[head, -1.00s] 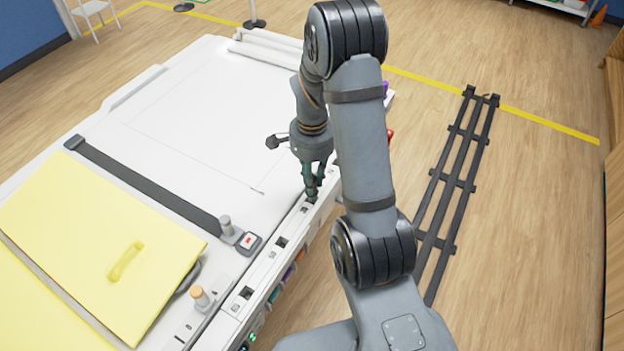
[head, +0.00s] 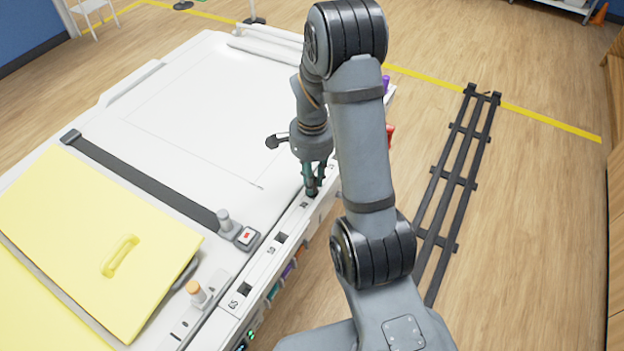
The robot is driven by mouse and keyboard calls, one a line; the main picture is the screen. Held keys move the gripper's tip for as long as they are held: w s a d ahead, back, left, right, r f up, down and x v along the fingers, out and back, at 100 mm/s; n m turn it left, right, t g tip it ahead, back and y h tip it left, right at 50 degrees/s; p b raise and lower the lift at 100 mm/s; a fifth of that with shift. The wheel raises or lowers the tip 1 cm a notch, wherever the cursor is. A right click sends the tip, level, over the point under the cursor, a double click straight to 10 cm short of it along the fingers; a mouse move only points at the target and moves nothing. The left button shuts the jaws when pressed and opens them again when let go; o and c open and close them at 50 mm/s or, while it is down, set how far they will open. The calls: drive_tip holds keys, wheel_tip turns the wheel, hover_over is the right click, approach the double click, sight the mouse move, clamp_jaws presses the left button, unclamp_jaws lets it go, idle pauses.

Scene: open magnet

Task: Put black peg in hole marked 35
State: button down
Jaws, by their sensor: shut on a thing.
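My gripper (head: 312,190) points down at the white rail along the right edge of the table. It is shut on a small dark thing, apparently the black peg (head: 311,193), which is mostly hidden by the fingers. The fingertips are at or just above the rail surface; I cannot tell whether the peg is in a hole. The marks are too small to read surely, so I cannot tell which hole is 35.
A grey knob (head: 224,220) and an orange-topped peg (head: 195,291) stand left of the rail. A yellow panel with a handle (head: 120,255) and a dark strap (head: 140,180) lie on the white table (head: 200,110). A black rack (head: 457,180) lies on the floor at right.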

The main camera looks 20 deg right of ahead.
drive_tip(key=shift+f, duration=0.15)
drive_tip(key=c, duration=1.5)
unclamp_jaws()
wheel_tip(320, 180, up, 12)
drive_tip(key=shift+r, duration=0.1)
drive_tip(key=shift+f, duration=0.2)
wheel_tip(320, 180, down, 12)
drive_tip(key=shift+r, duration=0.2)
drive_tip(key=shift+r+p, duration=0.15)
drive_tip(key=shift+p, duration=0.15)
drive_tip(key=shift+b, duration=0.3)
